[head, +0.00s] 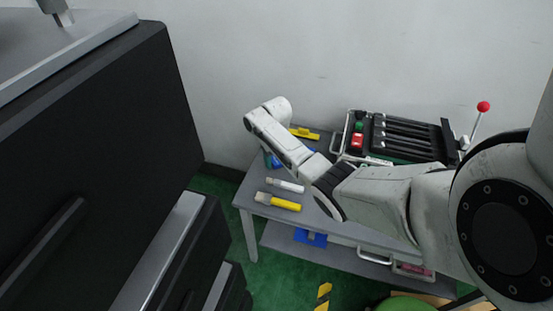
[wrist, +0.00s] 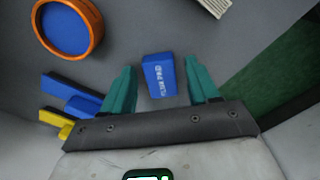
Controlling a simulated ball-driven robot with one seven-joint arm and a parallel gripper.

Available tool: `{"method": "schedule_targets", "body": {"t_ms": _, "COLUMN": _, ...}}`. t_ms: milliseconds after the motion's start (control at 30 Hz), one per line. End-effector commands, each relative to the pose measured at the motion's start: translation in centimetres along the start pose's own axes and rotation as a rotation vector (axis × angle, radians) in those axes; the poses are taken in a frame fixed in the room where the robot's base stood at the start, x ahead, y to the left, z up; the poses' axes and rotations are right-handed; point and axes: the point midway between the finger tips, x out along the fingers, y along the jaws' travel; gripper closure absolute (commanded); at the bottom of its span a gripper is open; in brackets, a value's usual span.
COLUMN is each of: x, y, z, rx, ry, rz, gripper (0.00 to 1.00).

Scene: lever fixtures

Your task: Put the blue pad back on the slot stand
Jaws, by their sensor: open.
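A small blue block with pale lettering, which looks like the blue pad (wrist: 159,76), lies on the grey table in the wrist view. My gripper (wrist: 160,68) is open, with one teal finger on each side of the block and gaps between. In the head view my arm hides most of the gripper and the block. At the left of the wrist view are blue bars (wrist: 72,88) and a yellow piece (wrist: 56,120), partly cut off by my gripper. I cannot tell whether these belong to the slot stand.
An orange ring with a blue inside (wrist: 98,22) lies to the left. White-handled (head: 287,185) and yellow-handled (head: 285,204) tools lie on the table (head: 253,183). A yellow object (head: 305,133) lies behind. A black lever fixture (head: 405,136) with a red-knobbed lever (head: 483,107) stands at right.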

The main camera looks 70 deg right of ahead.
Motion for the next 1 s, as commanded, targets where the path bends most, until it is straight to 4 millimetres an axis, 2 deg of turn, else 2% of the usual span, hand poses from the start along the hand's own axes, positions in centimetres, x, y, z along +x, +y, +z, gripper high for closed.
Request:
{"method": "schedule_targets", "body": {"t_ms": 167, "x": -1.7, "y": -0.1, "z": -0.1, "rx": -0.001, "ry": 0.003, "rz": -0.001, "gripper": 0.40}}
{"method": "schedule_targets", "body": {"t_ms": 600, "x": -10.1, "y": -0.1, "z": -0.1, "rx": -0.001, "ry": 0.003, "rz": -0.001, "gripper": 0.40}}
{"method": "schedule_targets", "body": {"t_ms": 800, "x": -11.9, "y": 0.0, "z": 0.0, "rx": -0.001, "ry": 0.001, "rz": -0.001, "gripper": 0.40}}
{"method": "schedule_targets", "body": {"t_ms": 1000, "x": -12.3, "y": 0.0, "z": 0.0, "rx": 0.000, "ry": -0.001, "rz": 0.000, "gripper": 0.40}}
